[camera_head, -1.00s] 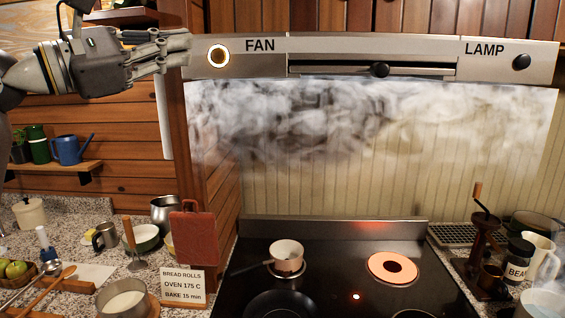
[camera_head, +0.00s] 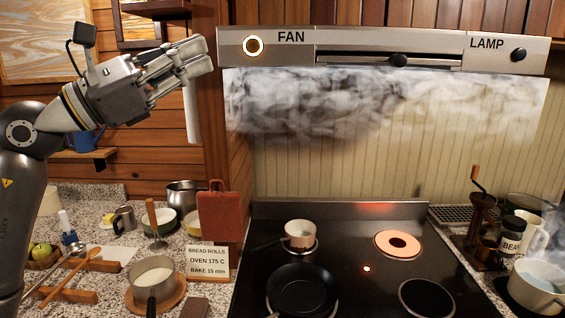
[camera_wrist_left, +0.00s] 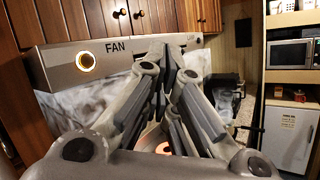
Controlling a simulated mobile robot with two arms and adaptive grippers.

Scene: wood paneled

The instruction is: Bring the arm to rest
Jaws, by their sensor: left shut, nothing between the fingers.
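My left gripper (camera_head: 196,58) is raised at the upper left of the head view, in front of the wood wall and left of the range hood (camera_head: 400,50). Its fingers are shut with nothing between them, and it touches nothing that I can see. In the left wrist view the closed fingers (camera_wrist_left: 172,68) point toward the hood and stove. The hood's FAN knob (camera_head: 253,45) has a lit ring, and it also shows in the left wrist view (camera_wrist_left: 86,61). My right gripper is in neither view.
Smoke (camera_head: 330,100) hangs under the hood. The stove (camera_head: 345,245) has a glowing burner (camera_head: 398,243), a small pot (camera_head: 299,234) and a black pan (camera_head: 302,288). The left counter holds a saucepan (camera_head: 153,277), a recipe card (camera_head: 208,263) and a red board (camera_head: 220,212).

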